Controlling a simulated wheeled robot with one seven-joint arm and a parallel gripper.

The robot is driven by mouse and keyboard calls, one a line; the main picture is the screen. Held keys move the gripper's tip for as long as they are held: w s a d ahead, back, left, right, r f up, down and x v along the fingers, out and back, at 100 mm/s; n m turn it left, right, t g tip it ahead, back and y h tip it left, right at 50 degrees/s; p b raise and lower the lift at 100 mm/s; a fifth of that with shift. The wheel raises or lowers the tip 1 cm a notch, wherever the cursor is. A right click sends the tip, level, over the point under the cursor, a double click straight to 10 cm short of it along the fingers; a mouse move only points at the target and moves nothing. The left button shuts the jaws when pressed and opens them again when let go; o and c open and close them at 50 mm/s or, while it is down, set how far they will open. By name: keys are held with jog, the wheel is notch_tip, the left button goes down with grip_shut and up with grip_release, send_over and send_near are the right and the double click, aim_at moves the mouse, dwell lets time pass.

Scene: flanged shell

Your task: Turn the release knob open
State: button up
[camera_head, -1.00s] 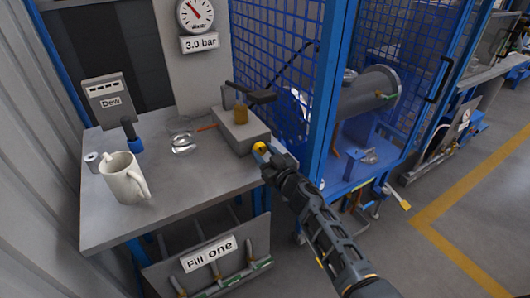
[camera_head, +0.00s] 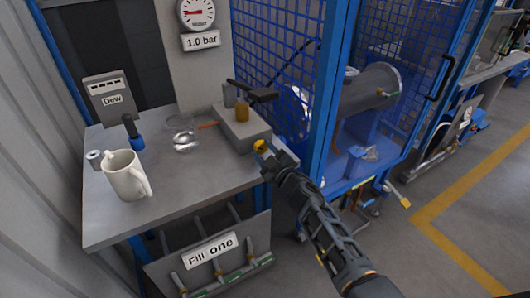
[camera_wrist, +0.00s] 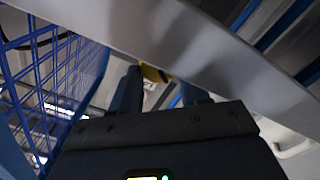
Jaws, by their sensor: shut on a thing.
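The yellow release knob (camera_head: 260,146) sits at the front right corner of the bench, below the grey block. My gripper (camera_head: 266,153) is shut on it from the front right. In the wrist view, a yellow part of the knob (camera_wrist: 152,73) shows between my fingers (camera_wrist: 158,92). A grey bar crosses in front and hides much of it there. The round pressure gauge (camera_head: 196,14) on the wall has a sign (camera_head: 201,42) below it reading 1.0 bar.
A white mug (camera_head: 124,178), a blue-based tool (camera_head: 134,135) and a shiny dish (camera_head: 184,141) stand on the grey bench (camera_head: 190,185). A blue mesh cage (camera_head: 283,60) rises close to my gripper on the right. A marked floor lies beyond it.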

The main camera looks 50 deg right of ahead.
dwell(0.3)
jog(key=o, duration=1.1)
jog(key=shift+c, duration=0.2)
